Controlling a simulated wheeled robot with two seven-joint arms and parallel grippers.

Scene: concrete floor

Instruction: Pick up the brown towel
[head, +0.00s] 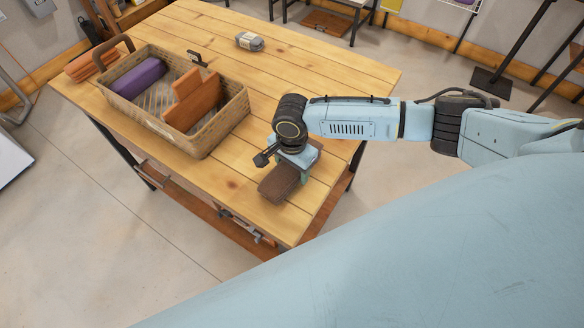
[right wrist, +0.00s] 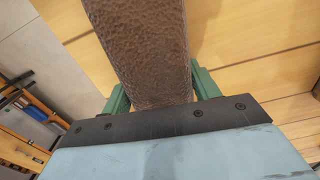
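The brown towel (head: 279,186) is a folded, textured bundle near the front right edge of the wooden table. My right gripper (head: 296,172) points down across its middle, and towel shows on both sides of it. In the right wrist view the towel (right wrist: 145,45) runs between the two green fingers (right wrist: 160,95). Both fingers lie against its sides, with no clear gap, so the gripper looks shut on it. The towel seems to be at table height; its underside is hidden. My left gripper is not in view.
A wicker basket (head: 196,147) on the wooden table (head: 330,75) holds a purple towel (head: 139,78) and an orange-brown towel (head: 193,98). A grey towel (head: 249,41) lies at the back, and orange towels (head: 92,62) lie left of the basket. The table's right part is clear.

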